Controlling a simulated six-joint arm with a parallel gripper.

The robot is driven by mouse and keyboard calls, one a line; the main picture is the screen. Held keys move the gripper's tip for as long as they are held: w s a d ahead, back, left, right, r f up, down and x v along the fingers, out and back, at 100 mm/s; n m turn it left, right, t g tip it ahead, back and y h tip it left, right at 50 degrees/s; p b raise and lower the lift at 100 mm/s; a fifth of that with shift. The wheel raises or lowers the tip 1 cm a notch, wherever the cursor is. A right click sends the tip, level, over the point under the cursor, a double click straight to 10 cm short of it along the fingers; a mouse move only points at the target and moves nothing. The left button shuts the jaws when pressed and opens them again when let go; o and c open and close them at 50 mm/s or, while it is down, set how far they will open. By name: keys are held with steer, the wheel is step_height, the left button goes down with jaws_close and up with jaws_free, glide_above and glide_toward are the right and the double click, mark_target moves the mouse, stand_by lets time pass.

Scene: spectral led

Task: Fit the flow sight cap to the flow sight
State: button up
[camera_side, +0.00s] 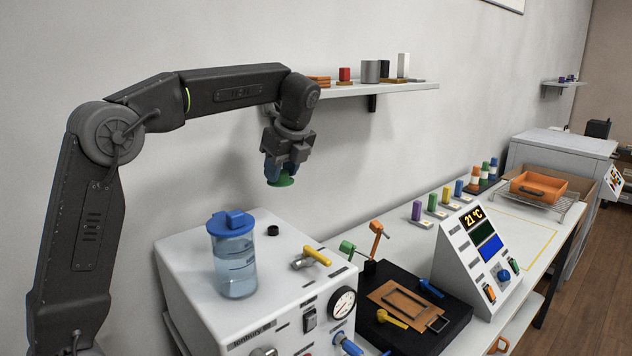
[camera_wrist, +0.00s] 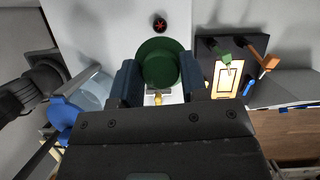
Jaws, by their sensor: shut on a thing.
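The flow sight cap is a green round disc (camera_side: 281,181), held under my gripper (camera_side: 285,168) in the side view. In the wrist view the green cap (camera_wrist: 160,62) sits between the two blue fingers of my gripper (camera_wrist: 159,80), which are shut on it. The flow sight appears to be the small black round fitting (camera_side: 273,230) on top of the white machine. It shows in the wrist view (camera_wrist: 160,24) as a black ring with a red star-shaped wheel inside. The cap is in the air above the machine, apart from the fitting.
The white machine (camera_side: 190,285) carries a clear jar with a blue lid (camera_side: 232,255) and a yellow-handled valve (camera_side: 315,257). A black board (camera_side: 455,318) with tools and a slanted display console (camera_side: 480,255) stand to the right. A wall shelf (camera_side: 410,88) is behind.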

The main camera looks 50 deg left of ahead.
steer(key=a, duration=0.3)
glide_above(272, 227)
steer(key=shift+w+d+f, duration=0.1)
steer(key=shift+d+f, duration=0.05)
steer(key=shift+f, duration=1.15)
steer(key=shift+d+f, duration=0.15)
steer(key=shift+f, duration=1.1)
steer(key=shift+f, duration=2.8)
steer(key=shift+f, duration=0.15)
steer(key=shift+f, duration=1.25)
